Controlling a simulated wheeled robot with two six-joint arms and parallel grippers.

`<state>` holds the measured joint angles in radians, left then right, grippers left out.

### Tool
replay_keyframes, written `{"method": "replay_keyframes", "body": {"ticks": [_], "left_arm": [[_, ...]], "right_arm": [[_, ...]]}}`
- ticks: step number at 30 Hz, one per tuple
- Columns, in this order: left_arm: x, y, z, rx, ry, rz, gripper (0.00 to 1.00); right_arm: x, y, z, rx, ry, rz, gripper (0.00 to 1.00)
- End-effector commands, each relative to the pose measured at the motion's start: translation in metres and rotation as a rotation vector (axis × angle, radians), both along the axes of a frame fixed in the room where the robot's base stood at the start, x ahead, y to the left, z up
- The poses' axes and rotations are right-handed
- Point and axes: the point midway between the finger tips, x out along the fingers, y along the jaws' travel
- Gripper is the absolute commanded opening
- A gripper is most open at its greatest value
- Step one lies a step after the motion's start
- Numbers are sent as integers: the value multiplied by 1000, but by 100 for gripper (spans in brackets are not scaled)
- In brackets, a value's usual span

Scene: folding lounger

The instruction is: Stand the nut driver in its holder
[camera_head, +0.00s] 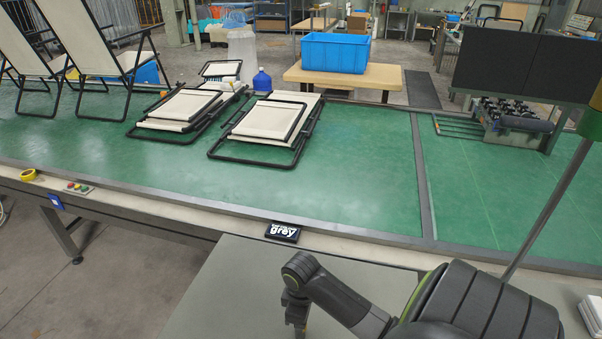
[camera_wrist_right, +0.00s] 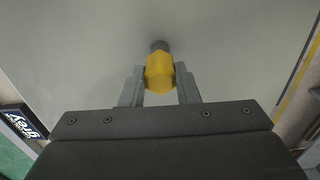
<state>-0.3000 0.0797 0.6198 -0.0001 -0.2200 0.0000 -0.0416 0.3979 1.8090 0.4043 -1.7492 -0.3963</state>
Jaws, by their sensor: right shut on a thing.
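My right gripper (camera_wrist_right: 160,85) is shut on the nut driver (camera_wrist_right: 160,72), which shows as a yellow handle between the two fingers with a dark grey end beyond it. The rest of the nut driver is hidden or foreshortened, so I cannot tell its tilt. In the head view my right gripper (camera_head: 297,315) points down over the grey table at the bottom edge, and the nut driver cannot be made out there. I cannot make out a holder in either view. My left gripper is not in view.
Beyond is a green-topped bench (camera_head: 350,165) with folded loungers (camera_head: 268,125). A thin metal pole (camera_head: 545,212) rises at the right. The visible tabletop left of my gripper is clear.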

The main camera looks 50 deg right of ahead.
Motion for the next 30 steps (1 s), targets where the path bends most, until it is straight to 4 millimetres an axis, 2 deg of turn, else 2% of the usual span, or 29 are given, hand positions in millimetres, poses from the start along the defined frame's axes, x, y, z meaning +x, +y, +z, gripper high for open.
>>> {"method": "replay_keyframes", "body": {"ticks": [2, 3, 8, 16, 20, 23, 30], "left_arm": [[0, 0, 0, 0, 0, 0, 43], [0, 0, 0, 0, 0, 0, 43], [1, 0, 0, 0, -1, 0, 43], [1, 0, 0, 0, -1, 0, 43], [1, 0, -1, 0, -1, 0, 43], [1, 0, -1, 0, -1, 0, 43], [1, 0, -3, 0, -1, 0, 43]], "right_arm": [[0, 0, -2, 1, 0, 0, 0], [0, 0, -2, 1, 0, -1, 31], [0, 0, -2, 0, 0, 0, 50], [0, 0, -1, 0, 0, 0, 50], [1, -1, 7, -1, -2, 1, 50], [1, -1, 23, -2, -5, 2, 50], [2, -1, 80, -5, -6, 4, 50]]}}
